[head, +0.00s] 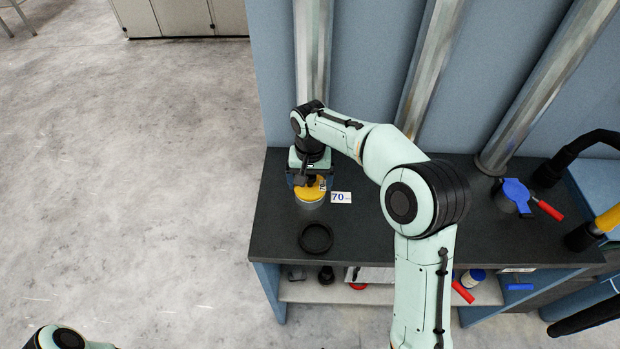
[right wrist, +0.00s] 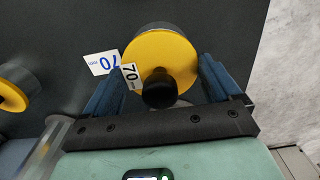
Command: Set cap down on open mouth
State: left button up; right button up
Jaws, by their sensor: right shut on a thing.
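The yellow cap (head: 313,193) with a black knob is held by my right gripper (head: 310,182), over a short grey round stub (head: 309,205) on the dark bench. In the right wrist view the yellow disc (right wrist: 177,62) and its knob lie between the two blue fingers of my right gripper (right wrist: 163,68), which is shut on the cap. The cap carries a "70" label. The stub's mouth is hidden beneath the cap, and I cannot tell whether they touch. My left gripper is not in view.
A "70" card (head: 341,197) lies beside the stub. A black ring (head: 316,238) lies nearer the bench's front edge. Another yellow-faced round piece (right wrist: 13,90) shows in the right wrist view. Metal pipes (head: 313,50) rise behind. A blue-topped piece (head: 515,194) stands at right.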

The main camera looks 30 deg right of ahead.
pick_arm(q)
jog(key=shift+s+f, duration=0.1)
pick_arm(e)
jog(key=shift+f, duration=0.2)
jog(key=o, duration=0.8)
jog(key=shift+o, duration=0.2)
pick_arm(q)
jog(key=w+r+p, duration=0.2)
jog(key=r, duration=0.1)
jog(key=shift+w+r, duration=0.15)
pick_arm(e)
notch_tip(320, 180, up, 13)
